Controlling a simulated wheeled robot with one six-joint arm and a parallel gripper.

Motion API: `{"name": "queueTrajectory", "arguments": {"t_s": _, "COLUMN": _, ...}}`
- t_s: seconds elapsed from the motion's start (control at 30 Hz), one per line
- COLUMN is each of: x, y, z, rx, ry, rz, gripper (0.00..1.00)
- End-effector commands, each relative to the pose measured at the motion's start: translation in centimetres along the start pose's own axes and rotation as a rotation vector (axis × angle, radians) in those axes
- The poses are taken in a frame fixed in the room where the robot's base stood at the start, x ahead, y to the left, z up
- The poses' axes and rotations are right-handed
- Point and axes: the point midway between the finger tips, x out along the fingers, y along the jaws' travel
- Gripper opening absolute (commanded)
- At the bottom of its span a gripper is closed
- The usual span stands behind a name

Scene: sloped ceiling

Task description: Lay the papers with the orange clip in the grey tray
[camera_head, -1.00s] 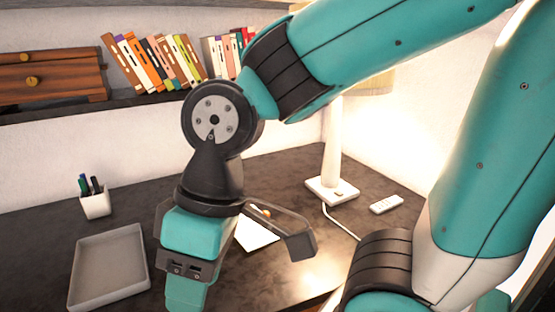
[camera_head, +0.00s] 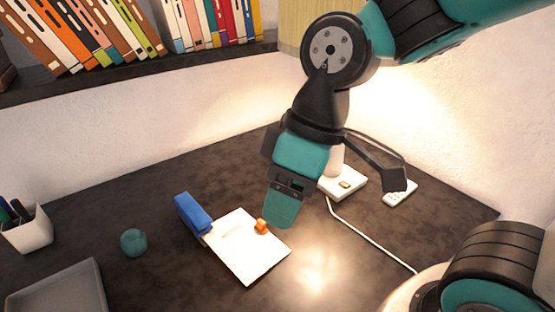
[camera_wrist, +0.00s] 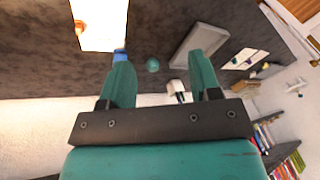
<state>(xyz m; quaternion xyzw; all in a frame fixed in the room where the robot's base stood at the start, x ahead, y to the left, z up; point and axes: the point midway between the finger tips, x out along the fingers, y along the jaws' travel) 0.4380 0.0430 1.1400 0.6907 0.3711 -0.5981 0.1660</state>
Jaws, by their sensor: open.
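The white papers (camera_head: 244,255) lie flat on the dark desk, with an orange clip (camera_head: 261,226) near their upper right edge. In the wrist view the papers (camera_wrist: 103,22) are at the top left, with the clip (camera_wrist: 80,28) on their left edge. The grey tray (camera_head: 92,277) is at the lower left, partly cut off; it also shows in the wrist view (camera_wrist: 203,38). My gripper (camera_head: 281,215) is beside the clip's end of the papers in the head view, apparently above the desk. In the wrist view its two teal fingers (camera_wrist: 162,80) are wide apart with nothing between them.
A blue stapler (camera_head: 192,213) touches or adjoins the papers' left corner. A teal ball (camera_head: 133,242) sits between stapler and tray. A pen cup (camera_head: 28,229) stands at left. A lamp base (camera_head: 343,182), cord and remote (camera_head: 400,193) are at right. A bookshelf overhangs the back.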

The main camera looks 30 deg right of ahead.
Motion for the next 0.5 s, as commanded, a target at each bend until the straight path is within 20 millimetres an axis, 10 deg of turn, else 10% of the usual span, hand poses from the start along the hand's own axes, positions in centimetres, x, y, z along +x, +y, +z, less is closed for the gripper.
{"name": "queueTrajectory", "arguments": {"t_s": 0.3, "x": 6.0, "y": 14.2, "z": -7.4, "rx": -0.680, "ry": -0.183, "rz": 0.092, "gripper": 0.57}}
{"name": "queueTrajectory", "arguments": {"t_s": 0.5, "x": 9.7, "y": 20.1, "z": -9.2, "rx": -0.994, "ry": -0.293, "rz": 0.081, "gripper": 0.57}}
